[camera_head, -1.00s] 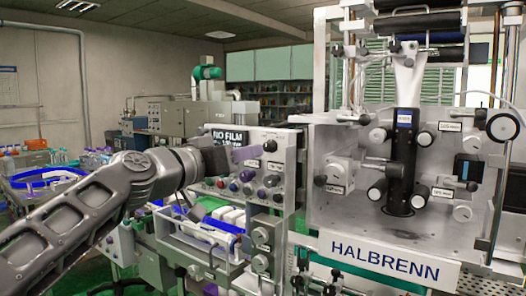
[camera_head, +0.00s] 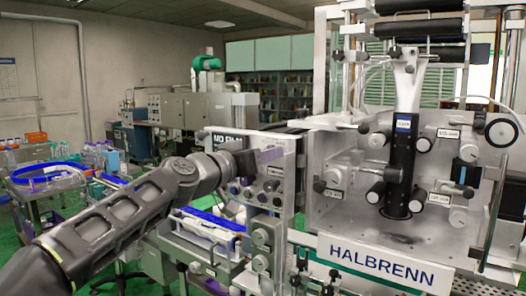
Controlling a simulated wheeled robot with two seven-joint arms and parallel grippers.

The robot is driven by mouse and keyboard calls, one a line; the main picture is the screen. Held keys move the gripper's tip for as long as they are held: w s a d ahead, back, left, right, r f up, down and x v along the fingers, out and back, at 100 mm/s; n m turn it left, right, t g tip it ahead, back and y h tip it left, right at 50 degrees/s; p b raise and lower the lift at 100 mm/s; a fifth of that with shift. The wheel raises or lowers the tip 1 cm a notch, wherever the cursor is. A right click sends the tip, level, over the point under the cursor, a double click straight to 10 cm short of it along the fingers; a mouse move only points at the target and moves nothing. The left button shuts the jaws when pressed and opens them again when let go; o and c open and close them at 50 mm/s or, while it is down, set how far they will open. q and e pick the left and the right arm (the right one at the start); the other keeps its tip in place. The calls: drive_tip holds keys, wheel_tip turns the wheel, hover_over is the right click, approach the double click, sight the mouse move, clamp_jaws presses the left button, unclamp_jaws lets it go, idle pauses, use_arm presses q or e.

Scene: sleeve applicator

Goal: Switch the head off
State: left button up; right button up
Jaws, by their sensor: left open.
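The head is the grey machine marked HALBRENN (camera_head: 381,266), with a black upright column (camera_head: 401,160) in its middle. A control panel (camera_head: 288,180) stands at its left side. The panel carries a row of small knobs and buttons (camera_head: 248,192) and a black knob (camera_head: 270,154) near its top. Labels on these controls are too small to read. My left gripper (camera_head: 252,160) is open at the upper part of the panel, close to the black knob; I cannot tell whether they touch. The gripper and wrist hide part of the panel. My right gripper is out of view.
Larger grey knobs (camera_head: 261,237) are lower on the panel's front. A blue-edged conveyor (camera_head: 212,218) runs below my arm. A cart with a blue ring (camera_head: 48,174) stands at the far left.

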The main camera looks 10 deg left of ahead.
use_arm(q)
drive_tip(key=shift+c, duration=0.6)
clamp_jaws()
drive_tip(key=shift+n, duration=0.5)
drive_tip(key=n, duration=0.3)
drive_tip(key=shift+n, duration=2.5)
drive_tip(key=shift+o, duration=0.6)
unclamp_jaws()
